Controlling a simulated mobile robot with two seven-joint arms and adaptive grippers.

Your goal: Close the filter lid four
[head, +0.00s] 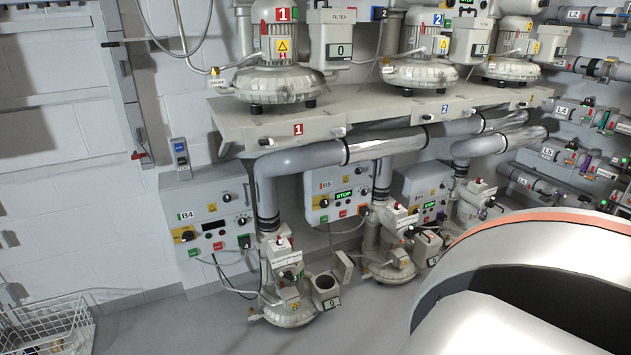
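The control box labelled B4 (208,220) is on the wall at left centre. Below it on the floor stands a grey blower (287,300). Beside this blower is a small filter box (326,291) marked 0, with its dark opening showing. Its lid (344,266) stands raised at the back right of the box, so it appears open. No number four is readable on this filter itself. Neither of my grippers shows in the head view, and nothing touches the lid.
A shelf (240,132) with large numbered blowers runs above, with thick pipes beneath it. More floor blowers (389,262) stand to the right. A large white rounded part of mine covers the lower right. A wire basket (50,325) is at lower left. Floor (190,325) is clear between.

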